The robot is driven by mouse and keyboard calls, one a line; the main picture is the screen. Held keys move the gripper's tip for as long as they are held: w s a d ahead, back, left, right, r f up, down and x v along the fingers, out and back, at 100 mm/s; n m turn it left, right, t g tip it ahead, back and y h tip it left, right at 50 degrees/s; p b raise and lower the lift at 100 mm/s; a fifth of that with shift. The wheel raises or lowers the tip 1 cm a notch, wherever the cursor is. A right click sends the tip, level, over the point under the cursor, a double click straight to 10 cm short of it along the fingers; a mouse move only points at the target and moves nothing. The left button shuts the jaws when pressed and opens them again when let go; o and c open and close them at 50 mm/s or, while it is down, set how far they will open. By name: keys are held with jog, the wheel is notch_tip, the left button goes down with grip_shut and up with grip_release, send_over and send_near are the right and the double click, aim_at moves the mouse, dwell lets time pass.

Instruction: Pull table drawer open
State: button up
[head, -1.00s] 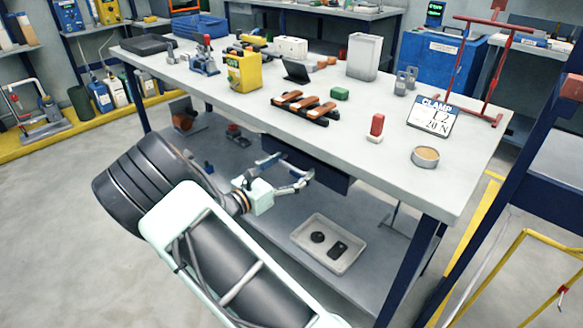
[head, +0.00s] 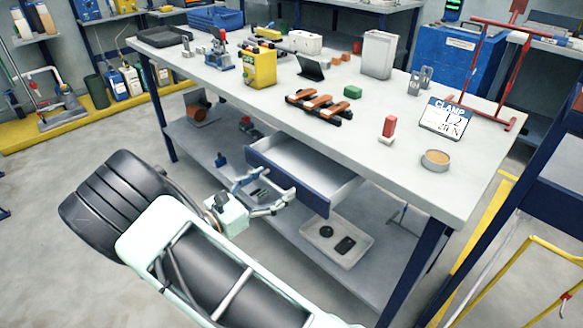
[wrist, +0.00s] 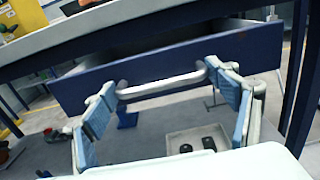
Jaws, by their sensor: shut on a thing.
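The table drawer (head: 303,174) with a dark blue front hangs under the grey worktop (head: 340,125) and stands partly open, its pale inside showing. In the wrist view the drawer front (wrist: 180,62) spans the picture, with a light metal bar handle (wrist: 162,84) across its middle. My gripper (head: 264,192) is in front of the drawer at the handle. In the wrist view my gripper (wrist: 165,100) has its blue-padded fingers at the two ends of the handle, shut on it lengthwise. The exact contact at the fingertips is hard to see.
A lower shelf holds a grey tray (head: 337,243) with dark items, below the drawer. The worktop carries a yellow box (head: 259,66), a clamp sign (head: 443,118) and a round tin (head: 435,160). Dark blue table legs stand at both sides.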

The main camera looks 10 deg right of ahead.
jog(key=v, duration=0.7)
jog(key=shift+a+p, duration=0.35)
jog(key=shift+p, duration=0.05)
jog(key=shift+s, duration=0.1)
jog(key=o, duration=1.4)
jog(key=v, duration=1.2)
